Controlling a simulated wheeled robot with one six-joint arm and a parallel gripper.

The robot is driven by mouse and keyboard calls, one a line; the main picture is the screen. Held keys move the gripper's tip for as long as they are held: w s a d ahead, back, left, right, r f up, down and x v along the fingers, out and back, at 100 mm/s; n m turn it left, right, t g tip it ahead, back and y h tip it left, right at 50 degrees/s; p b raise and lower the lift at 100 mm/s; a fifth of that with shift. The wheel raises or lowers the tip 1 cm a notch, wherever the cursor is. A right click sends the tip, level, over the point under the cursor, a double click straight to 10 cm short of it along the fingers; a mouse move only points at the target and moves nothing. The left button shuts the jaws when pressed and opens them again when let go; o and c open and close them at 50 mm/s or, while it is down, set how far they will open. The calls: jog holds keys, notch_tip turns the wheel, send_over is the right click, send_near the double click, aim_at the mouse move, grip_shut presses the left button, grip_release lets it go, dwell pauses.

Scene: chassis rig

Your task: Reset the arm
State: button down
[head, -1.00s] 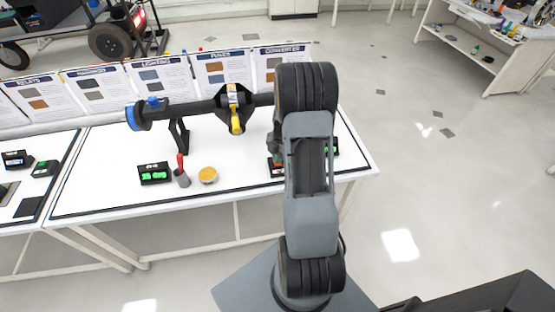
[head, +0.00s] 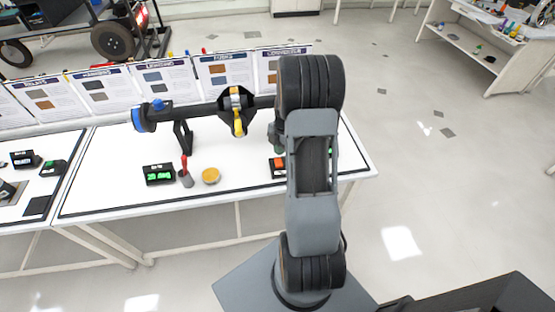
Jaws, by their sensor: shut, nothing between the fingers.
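In the head view my arm (head: 312,190) stands upright right of centre, rising from my grey base to a black ribbed joint at the top. A dark part of the arm shows just left of the upper link. My gripper cannot be made out; it is hidden behind the arm links. A dark axle rig (head: 197,113) with a blue hub at its left end stands over the white table, on a black stand. At its middle is a black housing with a yellow part (head: 238,125). Its right end runs behind my arm.
The white table (head: 120,195) holds a black box with a green display (head: 160,174), a grey cup with a red-handled item (head: 187,179), a yellow disc (head: 210,175) and another display box (head: 278,168) beside my arm. Poster panels line the back.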

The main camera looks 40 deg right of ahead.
dwell(0.3)
jog(key=m, duration=0.3)
jog(key=s+a+r+m+t+h, duration=0.1)
jog(key=s+a+r+m+t, duration=0.1)
jog(key=s+a+r+m, duration=0.4)
jog(key=s+a+r+m+t, duration=0.2)
jog(key=s+a+r+m, duration=0.4)
jog(key=a+r+m, duration=0.3)
jog(key=a+r, duration=0.4)
jog(key=a, duration=0.1)
jog(key=shift+a+r+m+h, duration=0.25)
jog(key=shift+m+h, duration=0.15)
jog(key=shift+s+d, duration=0.1)
